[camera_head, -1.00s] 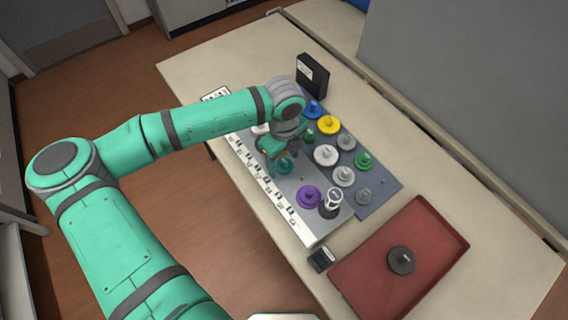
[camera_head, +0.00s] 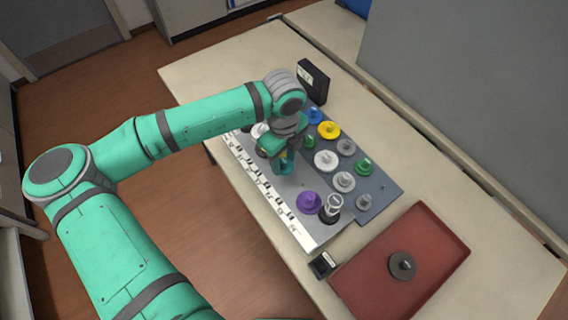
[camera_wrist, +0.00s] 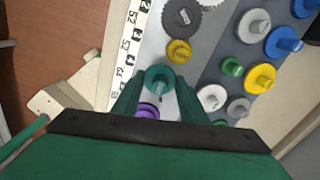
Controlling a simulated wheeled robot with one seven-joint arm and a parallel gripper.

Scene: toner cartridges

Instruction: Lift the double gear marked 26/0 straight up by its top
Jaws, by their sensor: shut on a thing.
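A teal gear (camera_wrist: 160,77) with a raised top sits between the two fingers of my gripper (camera_wrist: 158,88) in the wrist view. My gripper is shut on it. In the head view my gripper (camera_head: 283,167) points down over the grey plate, and its fingers hide most of the teal gear. I cannot read a 26/0 mark on it. I cannot tell whether it touches the plate or is clear of it.
A purple gear (camera_head: 308,202) and a white-topped dark post (camera_head: 332,206) stand nearby. White (camera_head: 326,160), yellow (camera_head: 329,130) and green (camera_head: 364,167) gears stand to the right. A red tray (camera_head: 440,265) holds a dark gear (camera_head: 402,265). A black box (camera_head: 312,80) stands behind.

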